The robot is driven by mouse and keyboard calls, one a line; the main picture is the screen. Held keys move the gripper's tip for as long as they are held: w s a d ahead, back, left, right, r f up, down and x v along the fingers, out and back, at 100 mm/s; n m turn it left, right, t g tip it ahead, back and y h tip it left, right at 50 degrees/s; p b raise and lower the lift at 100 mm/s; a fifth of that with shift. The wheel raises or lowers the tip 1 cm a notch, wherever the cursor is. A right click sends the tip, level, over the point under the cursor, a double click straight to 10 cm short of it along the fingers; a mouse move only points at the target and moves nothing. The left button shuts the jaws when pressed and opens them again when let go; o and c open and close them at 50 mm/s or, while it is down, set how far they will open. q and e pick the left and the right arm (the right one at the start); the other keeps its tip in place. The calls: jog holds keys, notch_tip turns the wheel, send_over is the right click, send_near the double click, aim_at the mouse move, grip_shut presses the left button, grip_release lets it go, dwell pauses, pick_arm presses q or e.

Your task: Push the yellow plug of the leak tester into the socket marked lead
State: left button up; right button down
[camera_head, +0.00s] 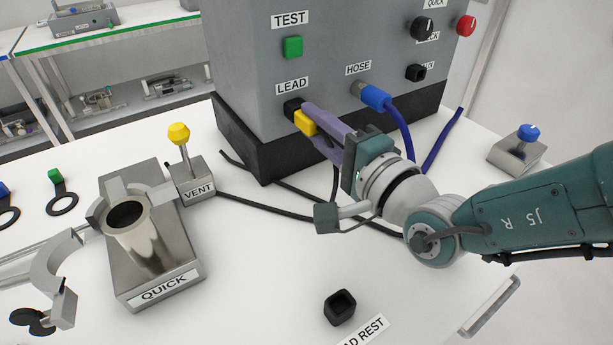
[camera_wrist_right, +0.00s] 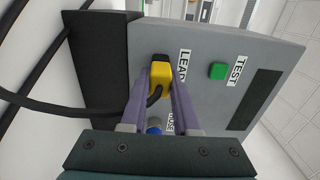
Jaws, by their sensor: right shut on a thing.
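The grey leak tester (camera_head: 340,60) stands on the white table on a black base. Its black socket (camera_head: 292,106) sits under the LEAD label. My right gripper (camera_head: 309,119) is shut on the yellow plug (camera_head: 304,123), which is at the front of that socket. In the right wrist view the yellow plug (camera_wrist_right: 160,76) lies between the purple fingers, with a small dark part of the socket beyond it. I cannot tell how deep the plug sits. A black cable runs from the plug. My left gripper is not in view.
A blue hose connector (camera_head: 374,97) is in the HOSE port, right of the plug. The QUICK metal block (camera_head: 185,290) and VENT valve (camera_head: 195,185) stand at the left. An empty black lead rest (camera_head: 340,306) is at the front. A blue-knobbed block (camera_head: 516,152) stands at the right.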

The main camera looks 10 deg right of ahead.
jog(key=shift+w, duration=0.1)
dwell(0.4)
jog(key=c, duration=0.6)
grip_release()
jog(key=p+v, duration=0.4)
jog(key=v, duration=0.3)
dwell(0.4)
dwell(0.3)
